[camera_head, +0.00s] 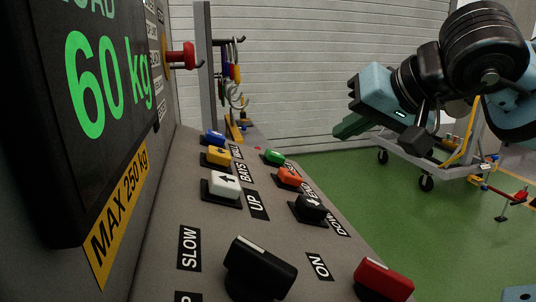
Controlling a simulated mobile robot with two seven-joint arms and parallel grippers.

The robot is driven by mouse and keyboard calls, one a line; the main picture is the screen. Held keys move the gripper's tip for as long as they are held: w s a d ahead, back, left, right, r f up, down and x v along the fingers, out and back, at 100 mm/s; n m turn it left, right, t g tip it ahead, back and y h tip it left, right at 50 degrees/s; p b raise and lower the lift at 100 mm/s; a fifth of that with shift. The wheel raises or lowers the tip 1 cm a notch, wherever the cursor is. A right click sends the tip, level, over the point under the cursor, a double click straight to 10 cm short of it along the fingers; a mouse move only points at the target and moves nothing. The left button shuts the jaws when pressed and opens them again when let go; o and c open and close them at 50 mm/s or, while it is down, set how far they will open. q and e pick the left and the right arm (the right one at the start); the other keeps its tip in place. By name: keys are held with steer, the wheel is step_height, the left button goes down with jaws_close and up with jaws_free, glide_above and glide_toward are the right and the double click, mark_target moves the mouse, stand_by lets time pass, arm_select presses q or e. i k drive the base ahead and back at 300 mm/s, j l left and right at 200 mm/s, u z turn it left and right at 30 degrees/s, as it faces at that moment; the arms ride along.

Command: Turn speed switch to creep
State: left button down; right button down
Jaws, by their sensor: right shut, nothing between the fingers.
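The speed switch is a black rotary knob (258,272) at the bottom of the sloped grey control panel, with a white line along its top edge. A SLOW label (188,248) is to its left, and a cut-off label ending in P (184,297) shows below that. I cannot tell for certain which label the knob points to. My right gripper (342,132), with green fingers, is shut and empty. It hangs in the air at the upper right, well apart from the knob and beyond the panel's right edge. My left gripper is not in view.
A red switch (384,281) by an ON label (318,266) is right of the knob. Several coloured push buttons, including a white one (225,186), sit farther up. A display reading 60 kg (95,100) stands left. A wheeled stand (445,165) is beyond, on green floor.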

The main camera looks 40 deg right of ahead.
mark_target(255, 274)
steer(key=k, duration=1)
